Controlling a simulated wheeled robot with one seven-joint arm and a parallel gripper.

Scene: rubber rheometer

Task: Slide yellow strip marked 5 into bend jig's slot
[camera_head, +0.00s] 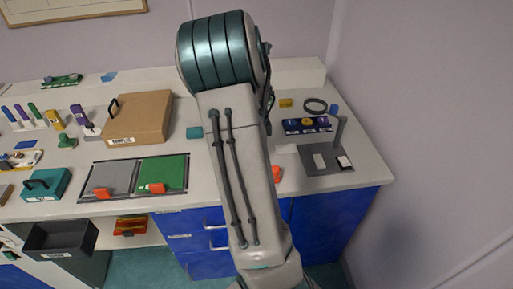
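A yellow strip-like piece (54,119) stands in a row of coloured pieces at the left of the bench. A small yellow piece (286,103) lies at the back right. I cannot read a 5 on either, so I cannot tell which is the named strip. I cannot pick out the bend jig or its slot for sure. A grey plate (318,176) with an upright post and pale blocks lies at the right end of the bench. My arm fills the middle of the view. My gripper is not visible, and the arm hides part of the bench behind it.
A brown box (138,118) with a black handle, a teal box (47,184), and grey (112,179) and green (166,171) panels with orange-red pieces occupy the left and middle bench. A black ring (315,105) lies at the back right. An open dark bin (62,239) sits below.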

